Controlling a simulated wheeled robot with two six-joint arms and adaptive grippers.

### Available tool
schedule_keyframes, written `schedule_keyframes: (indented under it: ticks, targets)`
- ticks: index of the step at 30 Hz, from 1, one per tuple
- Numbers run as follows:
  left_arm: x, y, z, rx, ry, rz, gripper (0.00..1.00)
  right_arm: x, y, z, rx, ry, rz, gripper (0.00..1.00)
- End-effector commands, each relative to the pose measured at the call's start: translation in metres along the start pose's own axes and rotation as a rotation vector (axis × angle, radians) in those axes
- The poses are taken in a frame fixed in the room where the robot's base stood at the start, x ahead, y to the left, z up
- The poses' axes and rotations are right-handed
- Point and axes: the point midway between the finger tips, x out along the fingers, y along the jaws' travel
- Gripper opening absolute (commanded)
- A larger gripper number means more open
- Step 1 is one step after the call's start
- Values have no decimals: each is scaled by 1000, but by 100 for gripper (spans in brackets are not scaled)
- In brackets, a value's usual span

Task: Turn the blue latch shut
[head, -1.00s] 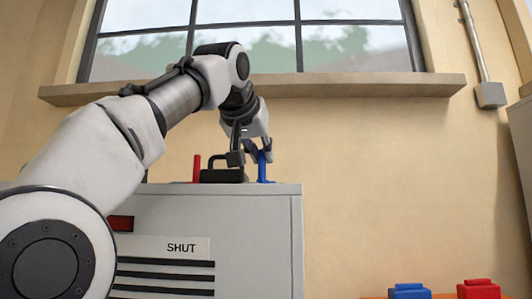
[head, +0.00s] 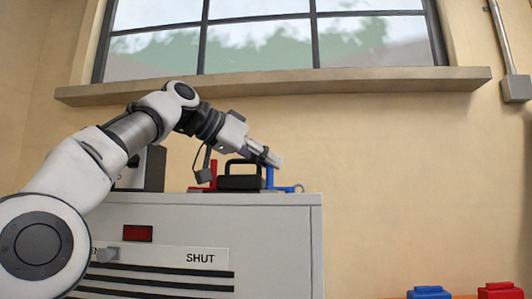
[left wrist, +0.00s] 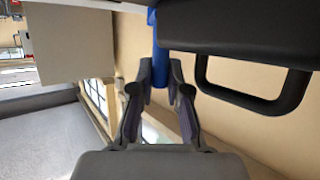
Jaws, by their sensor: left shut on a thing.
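The blue latch (head: 270,178) stands on top of the grey cabinet (head: 215,212), near its right end. Its upright post shows under my left gripper, and a blue part with a ring end lies low to its right. My left gripper (head: 274,160) reaches in from the left, tilted downward, with its fingers at the top of the post. In the left wrist view, the fingers (left wrist: 161,75) close around the blue post (left wrist: 160,42). The fingers hide part of the post. My right gripper is not in view.
A black handle (head: 241,166) and a red post (head: 213,174) stand left of the latch. The cabinet front has a label (head: 200,258) reading SHUT and a dark red panel (head: 138,233). Blue (head: 429,292) and red (head: 500,290) objects sit at lower right.

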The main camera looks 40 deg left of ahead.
Motion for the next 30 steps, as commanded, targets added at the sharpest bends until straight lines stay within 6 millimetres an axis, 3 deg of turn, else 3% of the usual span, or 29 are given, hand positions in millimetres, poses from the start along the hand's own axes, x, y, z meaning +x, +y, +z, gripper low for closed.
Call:
schedule_keyframes:
  ticks: [12,13,15,30]
  targets:
    - [5,0,5,3,-15,12,0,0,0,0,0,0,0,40]
    - [5,0,5,2,-15,12,19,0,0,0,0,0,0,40]
    - [5,0,5,2,-15,11,41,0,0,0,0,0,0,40]
    - [2,0,2,3,-6,8,41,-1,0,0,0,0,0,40]
